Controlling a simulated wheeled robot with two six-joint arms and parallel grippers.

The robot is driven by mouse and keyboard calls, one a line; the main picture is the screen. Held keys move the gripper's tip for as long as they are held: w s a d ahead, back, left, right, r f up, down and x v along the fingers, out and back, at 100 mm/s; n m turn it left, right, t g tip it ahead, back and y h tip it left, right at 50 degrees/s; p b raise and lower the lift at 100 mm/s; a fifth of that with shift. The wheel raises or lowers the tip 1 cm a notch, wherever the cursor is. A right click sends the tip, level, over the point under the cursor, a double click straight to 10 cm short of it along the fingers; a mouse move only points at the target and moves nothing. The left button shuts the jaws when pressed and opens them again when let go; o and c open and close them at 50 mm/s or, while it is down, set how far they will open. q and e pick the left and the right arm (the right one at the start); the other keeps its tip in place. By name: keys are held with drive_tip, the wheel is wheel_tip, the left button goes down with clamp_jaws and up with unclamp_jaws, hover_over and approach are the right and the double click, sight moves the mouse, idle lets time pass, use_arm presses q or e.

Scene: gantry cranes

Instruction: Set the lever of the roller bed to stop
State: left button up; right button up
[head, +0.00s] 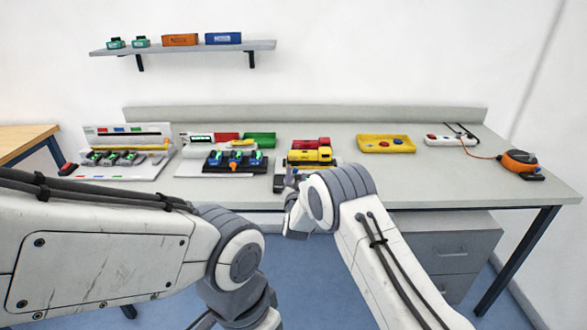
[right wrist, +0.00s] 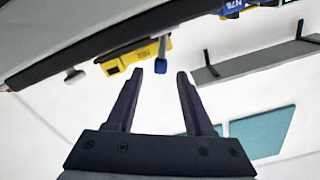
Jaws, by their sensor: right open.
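A small lever with a blue tip (right wrist: 160,66) shows in the right wrist view, joined to the dark-edged grey body (right wrist: 100,42) that I take for the roller bed. My right gripper (right wrist: 161,75) is open, its two dark fingers apart, and the blue tip appears between and just past the fingertips. I cannot tell whether they touch it. My left gripper is out of view below my left arm.
A red vehicle (head: 310,143) stands behind the yellow one. An orange round device (head: 519,160) sits at the far right. The right front of the bench (head: 430,185) is clear.

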sight(296, 171)
drive_tip(key=shift+w, duration=2.1)
drive_tip(key=shift+c, duration=0.3)
clamp_jaws()
